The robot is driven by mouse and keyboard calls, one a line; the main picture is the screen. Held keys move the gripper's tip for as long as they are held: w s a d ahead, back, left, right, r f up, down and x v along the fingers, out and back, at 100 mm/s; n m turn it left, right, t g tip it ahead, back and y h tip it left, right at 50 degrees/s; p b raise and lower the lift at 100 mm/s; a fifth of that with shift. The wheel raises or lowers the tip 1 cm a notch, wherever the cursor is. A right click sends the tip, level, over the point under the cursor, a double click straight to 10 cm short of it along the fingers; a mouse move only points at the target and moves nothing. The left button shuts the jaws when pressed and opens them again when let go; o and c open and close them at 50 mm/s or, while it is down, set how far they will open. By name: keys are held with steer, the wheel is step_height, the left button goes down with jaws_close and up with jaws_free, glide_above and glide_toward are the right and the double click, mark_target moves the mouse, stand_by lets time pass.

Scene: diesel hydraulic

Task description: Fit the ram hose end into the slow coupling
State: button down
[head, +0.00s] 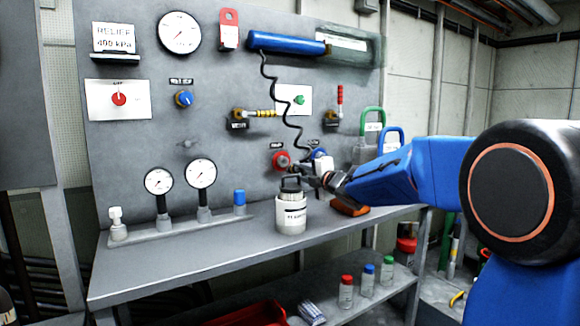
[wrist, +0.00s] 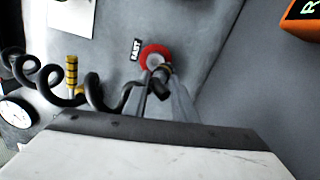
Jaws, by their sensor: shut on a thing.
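The ram (head: 287,44) is a blue cylinder high on the grey panel. Its black coiled hose (head: 289,120) hangs down to my gripper (head: 305,171). My gripper is shut on the hose end (wrist: 160,84), between its two fingers in the wrist view. The hose end lies in front of the red coupling (wrist: 155,55), labelled FAST; I cannot tell whether it is seated there or apart. The red coupling also shows in the head view (head: 281,160). A blue coupling (head: 318,153) sits just right of it, partly hidden by my gripper; its label is too small to read.
A white-labelled canister (head: 291,212) stands on the bench (head: 190,255) just below my gripper. A yellow-striped lever (head: 262,113) is above left. Green-handled and blue-handled weights (head: 368,150) and an orange device (head: 349,207) are near my arm. The bench's left front is clear.

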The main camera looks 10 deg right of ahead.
steer(key=shift+s, duration=0.1)
steer(key=v, duration=0.3)
steer(key=shift+s+d, duration=0.15)
steer(key=shift+s, duration=0.2)
stand_by(0.3)
